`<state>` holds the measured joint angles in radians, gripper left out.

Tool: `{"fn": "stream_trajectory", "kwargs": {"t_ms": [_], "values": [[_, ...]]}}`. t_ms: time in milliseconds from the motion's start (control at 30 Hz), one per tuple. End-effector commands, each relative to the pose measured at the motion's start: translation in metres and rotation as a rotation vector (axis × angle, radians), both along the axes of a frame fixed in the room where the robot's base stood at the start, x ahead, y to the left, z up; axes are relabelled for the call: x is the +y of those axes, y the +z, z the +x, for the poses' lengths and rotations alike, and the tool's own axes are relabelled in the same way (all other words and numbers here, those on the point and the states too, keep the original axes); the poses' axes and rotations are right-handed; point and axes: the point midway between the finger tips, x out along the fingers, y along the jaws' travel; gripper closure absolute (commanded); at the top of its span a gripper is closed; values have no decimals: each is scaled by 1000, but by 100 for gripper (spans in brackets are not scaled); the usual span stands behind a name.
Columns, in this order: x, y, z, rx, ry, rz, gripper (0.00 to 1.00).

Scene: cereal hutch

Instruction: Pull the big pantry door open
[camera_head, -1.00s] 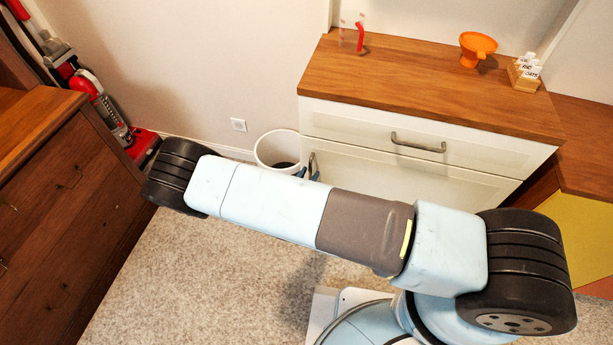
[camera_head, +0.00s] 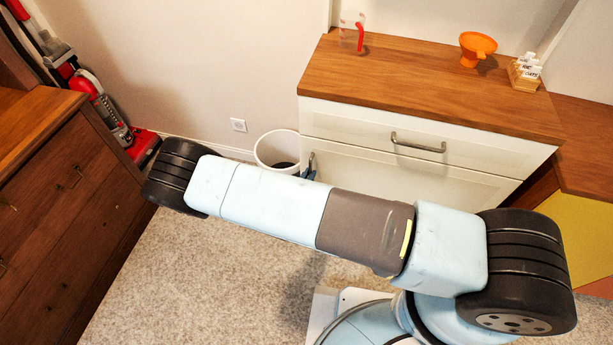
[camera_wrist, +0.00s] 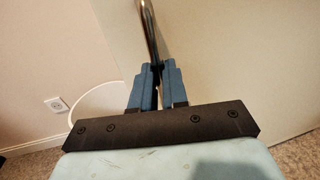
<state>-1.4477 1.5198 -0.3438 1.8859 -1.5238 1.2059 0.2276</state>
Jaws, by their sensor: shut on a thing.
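The big pantry door (camera_head: 425,187) is the white lower panel of the hutch, and it looks shut. Its metal bar handle (camera_head: 311,163) is upright near the door's left edge. In the wrist view the handle (camera_wrist: 149,30) runs down between the blue fingers of my gripper (camera_wrist: 157,70), which are shut on it. The door (camera_wrist: 235,60) fills the right of that view. In the head view my arm hides most of the gripper and the lower part of the door.
A white bin (camera_head: 278,150) stands close left of the handle. Above the door is a drawer with a horizontal handle (camera_head: 418,146). The wooden top (camera_head: 420,95) holds a clear cup, an orange funnel (camera_head: 477,47) and a small card box. Carpet (camera_head: 190,270) is free in front.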

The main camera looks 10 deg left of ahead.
Motion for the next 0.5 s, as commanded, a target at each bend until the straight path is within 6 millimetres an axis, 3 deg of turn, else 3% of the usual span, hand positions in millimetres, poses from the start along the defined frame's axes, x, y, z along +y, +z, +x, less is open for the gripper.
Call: {"fn": "stream_trajectory", "kwargs": {"t_ms": [167,267,500], "values": [[1,0,-2,0,4,1,100],[1,-1,-13,2,21,-2,100],[-3,-2,-71,4,107,-3,100]]}}
